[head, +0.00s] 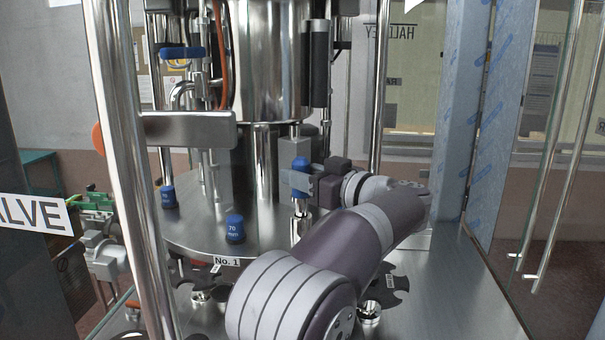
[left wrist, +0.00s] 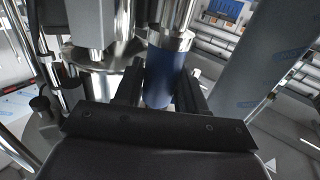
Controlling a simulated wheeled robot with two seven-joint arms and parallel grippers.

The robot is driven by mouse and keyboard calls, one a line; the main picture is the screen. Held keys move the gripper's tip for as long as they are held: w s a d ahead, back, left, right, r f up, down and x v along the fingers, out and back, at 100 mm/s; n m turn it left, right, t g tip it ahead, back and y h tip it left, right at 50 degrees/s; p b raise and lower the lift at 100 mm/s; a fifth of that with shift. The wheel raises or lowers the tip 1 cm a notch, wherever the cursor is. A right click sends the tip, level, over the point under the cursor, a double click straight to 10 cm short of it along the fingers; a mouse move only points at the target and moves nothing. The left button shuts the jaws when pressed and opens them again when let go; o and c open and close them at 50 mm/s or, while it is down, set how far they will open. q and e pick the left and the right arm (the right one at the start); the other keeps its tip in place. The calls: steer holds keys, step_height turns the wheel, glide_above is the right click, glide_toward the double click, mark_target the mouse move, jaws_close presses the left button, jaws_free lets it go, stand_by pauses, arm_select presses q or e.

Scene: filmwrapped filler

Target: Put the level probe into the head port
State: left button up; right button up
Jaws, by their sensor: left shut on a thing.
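My left gripper (head: 304,184) reaches in among the machine parts at the centre of the head view. It is shut on a blue cylindrical piece (head: 300,164), which I take for the level probe. In the left wrist view the blue body (left wrist: 160,78) stands between the dark fingers (left wrist: 161,90), with a bright metal cylinder (left wrist: 170,38) at its far end. In the head view metal shows above and below the blue part. I cannot tell which opening is the head port. My right gripper is not in view.
Blue caps, one marked 70 (head: 235,229) and another (head: 168,197), stand on the round steel plate (head: 200,236). A steel post (head: 124,150) and a horizontal metal bar (head: 188,130) stand at the left. A shiny vessel (head: 266,60) rises behind. Glass doors stand at the right.

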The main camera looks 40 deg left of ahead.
arm_select(q)
steer(key=shift+f+b, duration=0.7)
steer(key=shift+f, duration=0.5)
steer(key=o, duration=1.2)
steer(key=shift+o, duration=0.2)
steer(key=shift+d, duration=0.1)
steer(key=shift+d+f+b, duration=0.15)
steer(key=shift+d+b, duration=0.15)
steer(key=shift+d, duration=0.05)
steer(key=s+d+b, duration=0.1)
steer(key=d+b, duration=0.3)
steer(key=d, duration=0.7)
steer(key=shift+d+r, duration=0.2)
steer(key=shift+d, duration=0.2)
steer(key=shift+s, duration=0.15)
